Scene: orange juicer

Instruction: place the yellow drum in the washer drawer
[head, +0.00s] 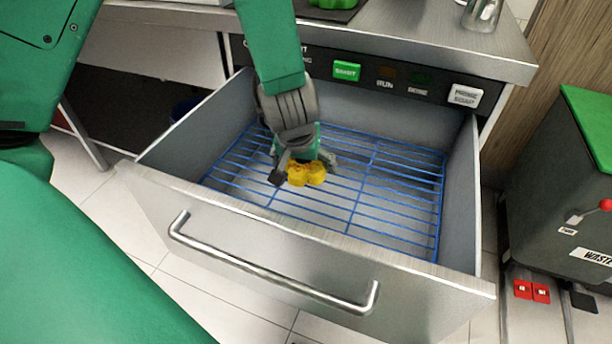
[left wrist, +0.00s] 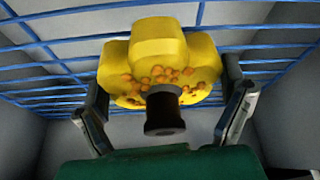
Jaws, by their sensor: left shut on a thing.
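The washer drawer (head: 300,228) is pulled open, with a blue wire rack (head: 365,190) across its inside. The yellow drum (head: 306,173) is inside the drawer's outline, over the left-middle part of the rack. My left gripper (head: 303,168) reaches down into the drawer and is shut on the drum. In the left wrist view the yellow drum (left wrist: 158,55) sits between the two fingers, with orange specks and a dark hub facing the camera. The blue wires (left wrist: 50,60) lie behind it. I cannot tell whether the drum touches the rack. My right gripper is not in view.
The washer's panel has a green button (head: 346,70) and a white button (head: 465,95) above the drawer. A grey waste bin (head: 560,170) with a green lid stands at the right. The right half of the rack is bare.

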